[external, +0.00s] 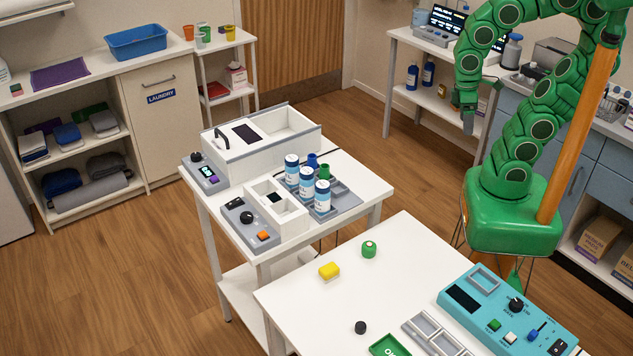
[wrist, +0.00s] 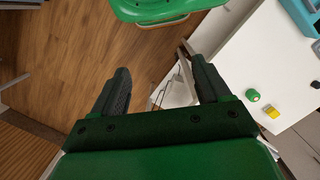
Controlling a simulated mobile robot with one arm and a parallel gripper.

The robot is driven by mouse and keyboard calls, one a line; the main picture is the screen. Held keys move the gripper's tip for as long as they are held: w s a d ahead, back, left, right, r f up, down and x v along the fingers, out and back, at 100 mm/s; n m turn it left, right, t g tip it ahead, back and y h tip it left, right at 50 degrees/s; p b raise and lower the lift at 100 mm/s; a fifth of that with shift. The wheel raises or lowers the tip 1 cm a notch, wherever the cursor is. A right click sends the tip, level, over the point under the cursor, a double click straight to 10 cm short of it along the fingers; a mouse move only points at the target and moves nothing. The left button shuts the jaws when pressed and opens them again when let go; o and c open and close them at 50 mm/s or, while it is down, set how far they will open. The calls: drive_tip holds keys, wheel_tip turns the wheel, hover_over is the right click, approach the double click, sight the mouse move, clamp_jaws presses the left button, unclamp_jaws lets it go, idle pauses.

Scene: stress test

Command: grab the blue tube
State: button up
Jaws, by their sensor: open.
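A small blue tube (external: 313,160) stands on the white side table (external: 357,198), behind white-and-blue labelled bottles (external: 307,180) that hide its lower part. A green tube (external: 325,171) stands just to its right. My gripper (external: 468,122) is raised at the upper right, well away from the tubes, and points down. In the wrist view my gripper (wrist: 162,80) shows two dark fingers spread apart with nothing held between them. I cannot make out the blue tube in the wrist view.
The side table also carries a white-grey device (external: 262,145) and a box with a knob (external: 248,218). The nearer white table (external: 310,295) holds a yellow block (external: 329,271), a green round piece (external: 369,249) and a teal panel (external: 508,315). Wooden floor lies open to the left.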

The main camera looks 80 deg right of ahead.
drive_tip(key=shift+c, duration=1.1)
